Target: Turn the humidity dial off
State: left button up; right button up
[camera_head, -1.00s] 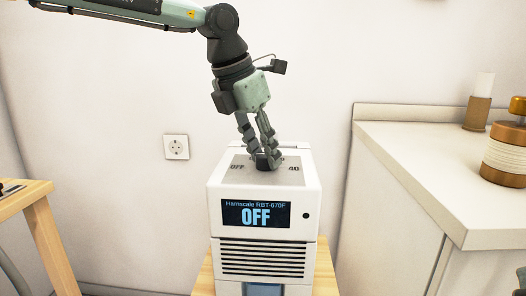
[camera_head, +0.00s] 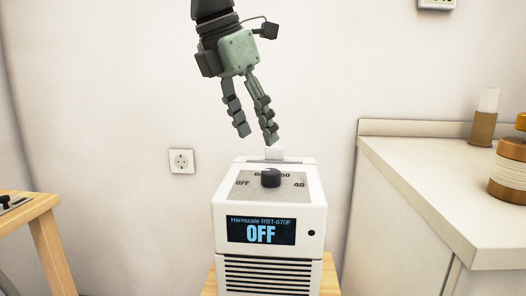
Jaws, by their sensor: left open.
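The white humidifier (camera_head: 318,215) stands on a small wooden stand, and its display (camera_head: 261,231) reads "OFF". The black humidity dial (camera_head: 270,178) sits on the grey plate on its top, with marks such as "OFF" and "40" around it. I cannot tell which mark the dial points to. My left gripper (camera_head: 257,140) is above and behind the dial, pointing down, its fingers apart and empty. It is clear of the dial. My right gripper is not in view.
A white counter (camera_head: 430,180) at the right holds a candle on a wooden holder (camera_head: 484,118) and a wooden-banded jar (camera_head: 510,165). A wooden table (camera_head: 30,207) is at the left. A socket (camera_head: 181,161) is on the wall.

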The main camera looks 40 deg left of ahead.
pick_arm(q)
jog(key=shift+v, duration=1.55)
jog(key=shift+f, duration=0.1)
